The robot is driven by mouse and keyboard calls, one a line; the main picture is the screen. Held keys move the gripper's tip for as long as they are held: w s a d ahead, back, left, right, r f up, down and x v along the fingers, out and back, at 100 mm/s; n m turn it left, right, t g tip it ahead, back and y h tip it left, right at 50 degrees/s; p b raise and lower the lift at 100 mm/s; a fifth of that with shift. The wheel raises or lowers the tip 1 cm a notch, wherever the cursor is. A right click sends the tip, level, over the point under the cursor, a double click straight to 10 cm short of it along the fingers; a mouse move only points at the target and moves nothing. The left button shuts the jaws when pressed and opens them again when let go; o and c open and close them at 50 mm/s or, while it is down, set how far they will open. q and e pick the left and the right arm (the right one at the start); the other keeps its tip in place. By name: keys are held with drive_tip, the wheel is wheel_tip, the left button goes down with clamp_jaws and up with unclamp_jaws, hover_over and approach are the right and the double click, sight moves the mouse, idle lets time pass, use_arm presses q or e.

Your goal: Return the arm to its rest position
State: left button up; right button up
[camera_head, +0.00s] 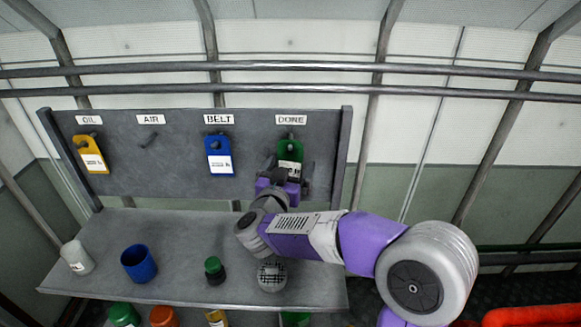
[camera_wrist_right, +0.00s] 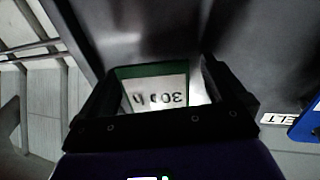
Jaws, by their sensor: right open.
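My right arm comes in from the right and reaches across the shelf to the board in the head view. My right gripper (camera_head: 285,177) is at the board's right part, just below and in front of a green tag (camera_head: 290,148) under the DONE label. In the right wrist view the open fingers (camera_wrist_right: 158,85) stand either side of the green tag with its white label (camera_wrist_right: 160,95). I cannot tell whether they touch it. The tag's lower part is hidden by the gripper in the head view. My left gripper is not in view.
The grey board (camera_head: 180,180) also carries a yellow tag (camera_head: 91,154) under OIL, a bare hook (camera_head: 149,140) under AIR and a blue tag (camera_head: 219,155) under BELT. The shelf (camera_head: 180,288) holds a white container (camera_head: 76,257), blue cup (camera_head: 139,263), green-capped bottle (camera_head: 215,271) and checkered round item (camera_head: 272,276).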

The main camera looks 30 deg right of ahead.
drive_tip(key=v, duration=0.7)
drive_tip(key=shift+s, duration=0.15)
drive_tip(key=x, duration=0.7)
drive_tip(key=shift+w+d+r, duration=0.25)
drive_tip(key=shift+w+r, duration=0.05)
drive_tip(key=shift+s+a+r, duration=0.45)
drive_tip(key=shift+s+a, duration=0.15)
drive_tip(key=shift+s, duration=0.2)
drive_tip(key=shift+s+a, duration=0.2)
drive_tip(key=shift+s, duration=0.25)
drive_tip(key=shift+w, duration=0.1)
